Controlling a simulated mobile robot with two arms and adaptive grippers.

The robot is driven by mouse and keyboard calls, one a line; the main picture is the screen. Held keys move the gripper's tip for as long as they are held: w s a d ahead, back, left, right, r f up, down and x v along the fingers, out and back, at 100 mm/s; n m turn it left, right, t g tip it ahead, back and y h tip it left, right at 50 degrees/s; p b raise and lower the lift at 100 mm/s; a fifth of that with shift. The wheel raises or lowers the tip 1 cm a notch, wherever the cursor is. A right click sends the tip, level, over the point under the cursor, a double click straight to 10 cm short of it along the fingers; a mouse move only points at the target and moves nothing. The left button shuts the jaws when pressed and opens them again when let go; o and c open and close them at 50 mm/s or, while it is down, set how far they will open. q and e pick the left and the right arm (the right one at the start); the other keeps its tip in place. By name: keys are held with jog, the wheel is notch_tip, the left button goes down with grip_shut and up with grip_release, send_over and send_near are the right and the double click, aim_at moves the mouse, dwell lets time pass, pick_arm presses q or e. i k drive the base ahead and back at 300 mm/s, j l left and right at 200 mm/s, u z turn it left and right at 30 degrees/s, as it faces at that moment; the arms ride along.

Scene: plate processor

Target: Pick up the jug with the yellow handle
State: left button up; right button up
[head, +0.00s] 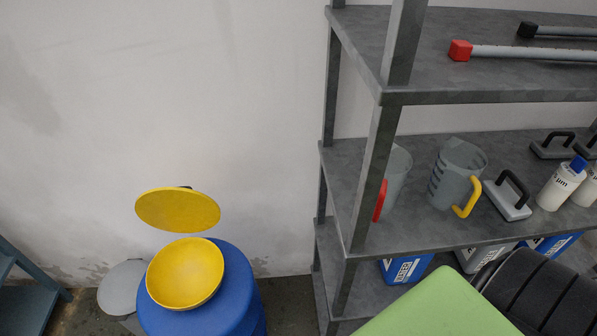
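The jug with the yellow handle (455,172) stands upright on the middle shelf of the grey rack, at the right of the head view. It is grey and translucent, with dark marks on its side. Its yellow handle (467,198) faces the front right. A similar jug with a red handle (396,175) stands to its left, partly hidden by the rack post. Neither of my grippers shows in the head view.
A grey block with a black handle (507,200) stands close right of the jug, with white bottles (560,186) beyond. The rack post (373,170) is left. A green panel (437,306) and dark ribbed shape (540,292) lie below. A blue drum (243,290) stands left.

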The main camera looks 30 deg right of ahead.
aim_at(459, 164)
jog(key=z, duration=2.1)
jog(key=i+l, duration=0.2)
